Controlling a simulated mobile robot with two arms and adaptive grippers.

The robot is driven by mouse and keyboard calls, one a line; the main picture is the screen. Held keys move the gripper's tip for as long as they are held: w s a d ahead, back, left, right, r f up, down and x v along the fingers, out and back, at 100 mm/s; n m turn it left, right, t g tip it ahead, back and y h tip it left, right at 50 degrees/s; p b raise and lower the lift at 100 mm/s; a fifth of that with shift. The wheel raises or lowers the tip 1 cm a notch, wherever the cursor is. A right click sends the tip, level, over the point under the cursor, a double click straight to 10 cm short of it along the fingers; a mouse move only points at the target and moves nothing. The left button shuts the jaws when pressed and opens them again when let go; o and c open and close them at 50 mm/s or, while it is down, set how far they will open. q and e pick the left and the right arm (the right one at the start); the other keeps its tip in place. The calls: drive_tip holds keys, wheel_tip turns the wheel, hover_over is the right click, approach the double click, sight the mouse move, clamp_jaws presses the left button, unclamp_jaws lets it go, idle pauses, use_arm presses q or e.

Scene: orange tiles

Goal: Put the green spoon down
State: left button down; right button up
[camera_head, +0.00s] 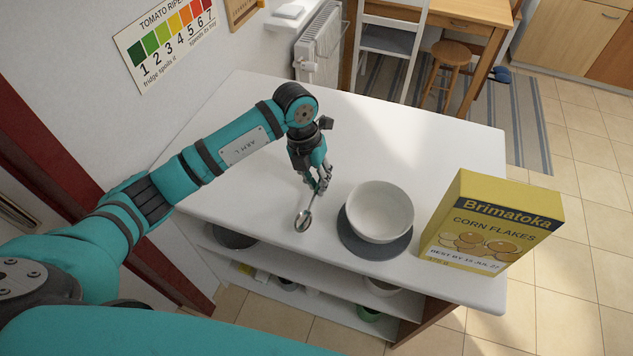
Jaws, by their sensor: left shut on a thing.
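The spoon (304,218) shows a shiny, silvery bowl with a greenish tint, hanging bowl-down from my left gripper (319,184). My left gripper is shut on its handle, over the front part of the white counter top. I cannot tell whether the bowl of the spoon touches the surface. The spoon is to the left of a white bowl (380,211), apart from it. My right gripper is not in view.
The white bowl stands on a dark round mat (366,245). A yellow corn flakes box (485,228) stands at the right end of the counter top (400,130). The counter behind the bowl is clear. Shelves below hold dishes.

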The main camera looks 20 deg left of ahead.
use_arm(q)
drive_tip(key=shift+s+f+p, duration=0.1)
drive_tip(key=shift+f+p, duration=0.2)
drive_tip(key=shift+f, duration=0.7)
drive_tip(key=c, duration=1.9)
unclamp_jaws()
drive_tip(key=shift+f, duration=0.15)
drive_tip(key=o, duration=0.5)
